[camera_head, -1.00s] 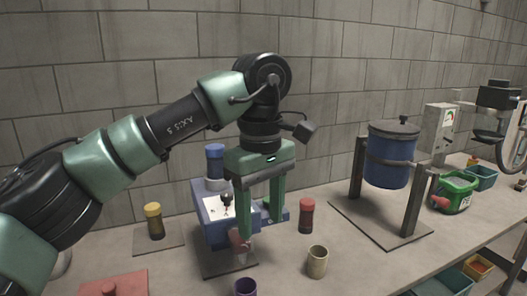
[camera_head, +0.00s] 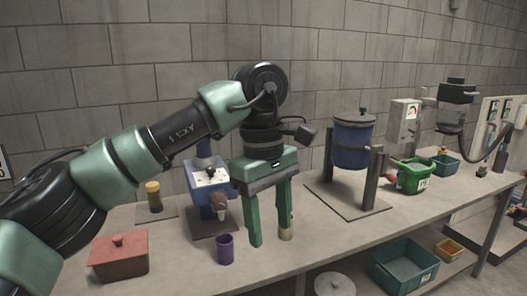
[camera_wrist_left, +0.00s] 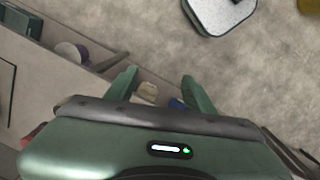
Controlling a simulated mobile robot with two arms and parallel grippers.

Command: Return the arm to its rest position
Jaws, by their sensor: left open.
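My left arm comes in from the left in the head view. Its green gripper (camera_head: 270,222) points down over the counter, just right of a blue machine (camera_head: 207,190). The two fingers are apart, with nothing seen held between them. A beige cup (camera_head: 286,228) shows partly behind the right finger; whether they touch, I cannot tell. My right gripper is not in view.
A purple cup (camera_head: 225,248), a red lidded box (camera_head: 120,256) and a yellow-capped jar (camera_head: 154,197) stand on the counter (camera_head: 180,270). A blue tank (camera_head: 353,142) on a stand is to the right. A green basket (camera_head: 414,176) is beyond it.

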